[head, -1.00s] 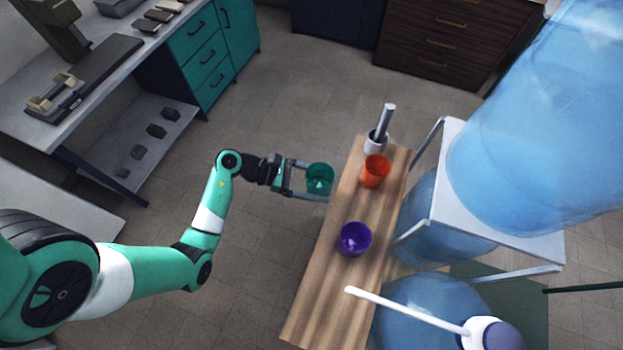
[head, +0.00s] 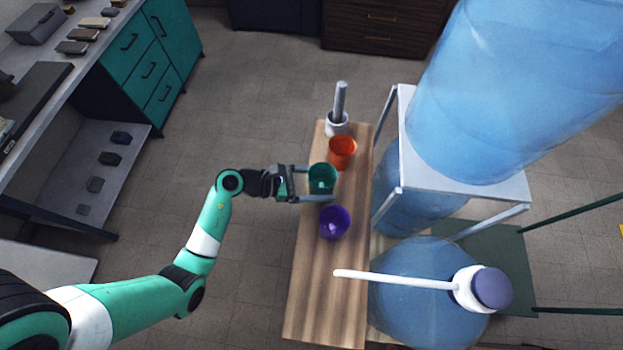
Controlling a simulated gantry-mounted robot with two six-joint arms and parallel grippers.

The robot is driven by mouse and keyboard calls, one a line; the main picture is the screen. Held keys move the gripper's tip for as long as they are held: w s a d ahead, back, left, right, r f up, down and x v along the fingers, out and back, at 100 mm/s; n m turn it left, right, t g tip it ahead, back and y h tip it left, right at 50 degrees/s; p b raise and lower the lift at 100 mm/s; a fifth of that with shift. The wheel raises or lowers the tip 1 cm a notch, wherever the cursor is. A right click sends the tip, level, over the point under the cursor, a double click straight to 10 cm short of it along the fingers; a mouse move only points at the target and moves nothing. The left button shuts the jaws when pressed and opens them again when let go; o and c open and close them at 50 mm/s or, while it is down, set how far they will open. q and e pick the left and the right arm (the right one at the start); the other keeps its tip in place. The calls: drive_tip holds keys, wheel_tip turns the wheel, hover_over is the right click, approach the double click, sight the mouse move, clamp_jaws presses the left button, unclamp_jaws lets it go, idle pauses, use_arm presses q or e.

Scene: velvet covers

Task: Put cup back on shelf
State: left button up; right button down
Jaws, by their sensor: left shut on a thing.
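A teal green cup (head: 322,179) is held between the fingers of my left gripper (head: 318,183), which is shut on it. The cup is over the left part of a narrow wooden shelf (head: 318,290), between an orange cup (head: 342,152) and a purple cup (head: 334,223). I cannot tell whether the green cup touches the shelf top. The orange cup stands farther back and the purple cup nearer. My right gripper is not in view.
A white mortar with a grey pestle (head: 338,122) stands at the shelf's far end. A white rack (head: 465,185) with large blue water bottles (head: 520,90) stands close on the right. A white-handled pump (head: 400,280) reaches over the shelf's right edge. The shelf's near end is clear.

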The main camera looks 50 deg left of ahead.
sight(335, 193)
use_arm(q)
drive_tip(key=shift+w+d+f, duration=0.15)
drive_tip(key=shift+w+d, duration=0.5)
drive_tip(key=shift+d, duration=0.15)
drive_tip(key=shift+w+d+f, duration=0.1)
drive_tip(key=shift+w+d, duration=0.55)
drive_tip(key=shift+d, duration=0.1)
drive_tip(key=shift+f+b, duration=0.45)
drive_tip(key=shift+f, duration=0.1)
drive_tip(key=o, duration=1.3)
drive_tip(key=shift+s+a+r, duration=0.2)
drive_tip(key=shift+s+r, duration=0.05)
drive_tip(key=shift+s, duration=0.05)
drive_tip(key=p+v, duration=0.2)
drive_tip(key=v, duration=0.8)
drive_tip(key=shift+s+a+r, duration=0.1)
drive_tip(key=shift+s+a, duration=0.1)
drive_tip(key=shift+s, duration=0.15)
